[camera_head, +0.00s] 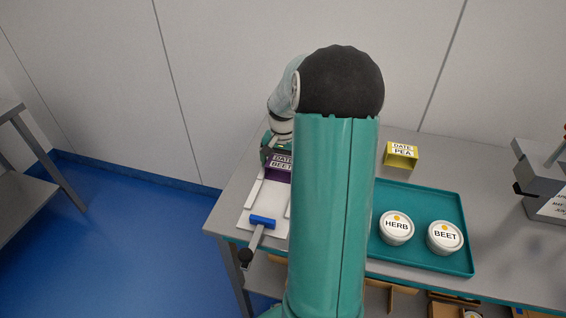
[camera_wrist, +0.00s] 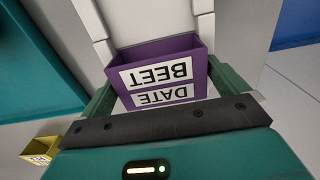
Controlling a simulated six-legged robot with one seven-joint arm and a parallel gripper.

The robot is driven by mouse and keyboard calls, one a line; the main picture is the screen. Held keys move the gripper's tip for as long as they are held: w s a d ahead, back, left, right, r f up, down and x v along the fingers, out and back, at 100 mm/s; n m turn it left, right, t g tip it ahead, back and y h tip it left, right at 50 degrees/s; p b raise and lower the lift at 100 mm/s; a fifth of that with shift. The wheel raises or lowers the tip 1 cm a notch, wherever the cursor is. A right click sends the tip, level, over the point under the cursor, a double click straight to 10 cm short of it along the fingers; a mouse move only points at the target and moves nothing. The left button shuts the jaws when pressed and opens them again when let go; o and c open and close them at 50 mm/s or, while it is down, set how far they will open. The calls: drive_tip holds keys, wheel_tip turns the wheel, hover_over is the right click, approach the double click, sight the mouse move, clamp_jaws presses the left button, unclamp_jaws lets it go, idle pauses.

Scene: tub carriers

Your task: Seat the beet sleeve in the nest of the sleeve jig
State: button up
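The beet sleeve (camera_head: 280,177) is a purple open box with a white DATE BEET label. In the wrist view the beet sleeve (camera_wrist: 157,50) sits between the two green fingers of my gripper (camera_wrist: 162,84), which press close on its two sides. The jig's white channel (camera_wrist: 145,16) runs on beyond the sleeve in the wrist view. The sleeve's underside is hidden, so I cannot tell whether it touches the nest.
A yellow DATE PEA sleeve (camera_head: 401,156) stands at the back of the table. A teal tray (camera_head: 455,204) holds a HERB tub (camera_head: 396,228) and a BEET tub (camera_head: 444,238). A grey machine (camera_head: 543,178) stands at the right. My arm hides the table's middle.

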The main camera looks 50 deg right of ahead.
sight(283, 163)
drive_tip(key=shift+r, duration=0.1)
wheel_tip(283, 163, up, 12)
drive_tip(key=a+r+n, duration=0.3)
drive_tip(key=a+r, duration=0.2)
drive_tip(key=a, duration=0.5)
drive_tip(key=s+a+r+n+t, duration=0.1)
drive_tip(key=s+a+n, duration=0.3)
drive_tip(key=a, duration=0.8)
drive_tip(key=s+a+r+n+t, duration=0.1)
drive_tip(key=s+a+n+t, duration=0.3)
drive_tip(key=s+a, duration=0.4)
drive_tip(key=a+n, duration=0.1)
drive_tip(key=a, duration=0.3)
drive_tip(key=shift+s+a+n+t, duration=0.3)
drive_tip(key=shift+a, duration=0.1)
drive_tip(key=shift+c, duration=0.4)
